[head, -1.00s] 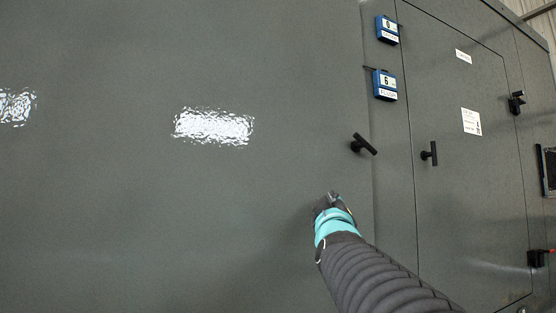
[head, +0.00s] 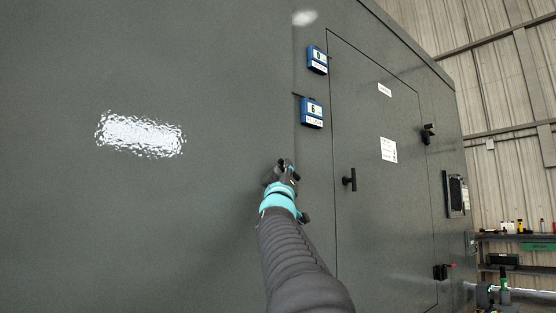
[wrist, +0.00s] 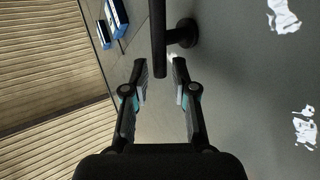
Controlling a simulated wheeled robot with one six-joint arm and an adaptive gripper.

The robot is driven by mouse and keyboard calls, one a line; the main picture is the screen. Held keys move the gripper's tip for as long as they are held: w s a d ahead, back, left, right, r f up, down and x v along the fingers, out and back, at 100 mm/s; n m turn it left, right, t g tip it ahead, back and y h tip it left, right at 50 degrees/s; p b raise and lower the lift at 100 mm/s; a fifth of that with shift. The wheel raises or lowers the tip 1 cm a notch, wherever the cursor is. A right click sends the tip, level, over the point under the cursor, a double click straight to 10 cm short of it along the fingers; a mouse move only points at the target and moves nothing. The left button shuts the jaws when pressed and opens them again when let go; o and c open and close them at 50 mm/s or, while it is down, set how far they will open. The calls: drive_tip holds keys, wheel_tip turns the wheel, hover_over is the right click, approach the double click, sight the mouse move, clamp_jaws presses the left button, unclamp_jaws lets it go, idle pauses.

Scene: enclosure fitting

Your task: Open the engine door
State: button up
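The large grey door panel (head: 200,220) on the left is closed against the enclosure. Its black T-handle (wrist: 158,38) shows in the wrist view as a bar on a round mount. My gripper (wrist: 160,68) is open, with a finger on each side of the bar's near end; I cannot tell whether they touch it. In the head view my gripper (head: 282,170) is at the panel's right edge and largely hides this handle. A second, narrower door (head: 375,220) to the right is closed, with its own black T-handle (head: 349,180). No label in view names the engine door legibly.
A black latch (head: 428,133) sits farther right. Shelves with tools (head: 515,250) stand at the far right.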

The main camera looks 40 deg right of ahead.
drive_tip(key=shift+p+x, duration=0.5)
drive_tip(key=shift+x, duration=1.3)
clamp_jaws()
